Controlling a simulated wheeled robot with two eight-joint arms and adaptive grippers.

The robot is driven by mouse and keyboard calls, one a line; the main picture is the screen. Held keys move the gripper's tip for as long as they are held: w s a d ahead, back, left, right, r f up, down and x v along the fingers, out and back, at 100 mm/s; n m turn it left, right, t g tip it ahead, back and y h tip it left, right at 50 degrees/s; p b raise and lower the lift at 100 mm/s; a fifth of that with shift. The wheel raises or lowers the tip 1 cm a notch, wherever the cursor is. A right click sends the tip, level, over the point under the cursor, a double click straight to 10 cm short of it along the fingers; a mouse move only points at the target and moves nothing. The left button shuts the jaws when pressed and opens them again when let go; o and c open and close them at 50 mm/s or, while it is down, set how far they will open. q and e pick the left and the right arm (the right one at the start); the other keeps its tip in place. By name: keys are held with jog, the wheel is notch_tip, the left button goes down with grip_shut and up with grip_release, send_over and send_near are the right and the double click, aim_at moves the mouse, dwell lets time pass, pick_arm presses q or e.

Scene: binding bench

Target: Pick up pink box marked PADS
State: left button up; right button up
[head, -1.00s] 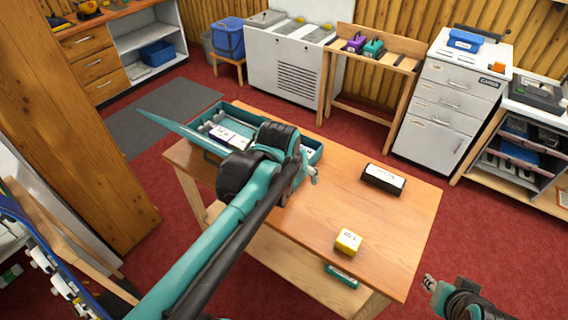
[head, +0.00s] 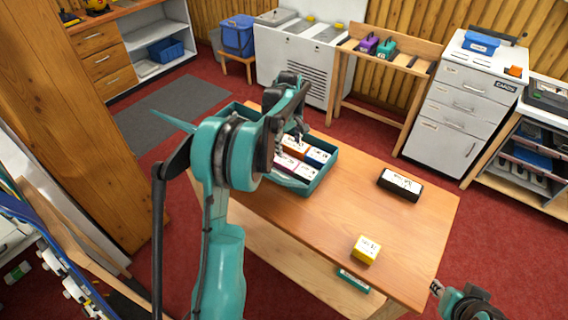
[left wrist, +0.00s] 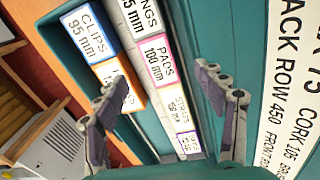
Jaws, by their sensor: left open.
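The pink box marked PADS 100 mm (left wrist: 157,62) stands in a teal open case (head: 328,172) on the table. In the left wrist view it lies between my open left gripper's fingers (left wrist: 167,82), label up. In the head view the pink box (head: 285,161) is partly hidden by my left arm. My left gripper (head: 291,141) is over the case, empty; its exact height above the boxes is unclear. My right gripper (head: 436,288) is at the lower right, beyond the table edge; its jaws are too small to read.
Beside the pink box are a blue CLIPS box (left wrist: 88,30), an orange box (left wrist: 118,80) and others. A black box (head: 400,184) and yellow box (head: 366,250) sit apart; the table's middle (head: 350,210) is clear.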

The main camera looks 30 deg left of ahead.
aim_at(284, 160)
pick_arm(q)
jog(key=shift+n+g, duration=0.3)
jog(key=shift+n, duration=0.4)
jog(key=a+f, duration=0.1)
jog(key=f, duration=0.1)
jog(key=w+a+f, duration=0.1)
jog(key=a, duration=0.1)
jog(key=shift+w+f, duration=0.2)
jog(key=shift+f, duration=0.2)
notch_tip(284, 160, down, 2)
jog(key=shift+d+f+b, duration=0.1)
jog(key=shift+f+b, duration=0.15)
jog(key=shift+b, duration=0.25)
notch_tip(284, 160, down, 5)
jog(key=shift+b, duration=1.05)
jog(key=shift+r, duration=0.1)
jog(key=c, duration=1.3)
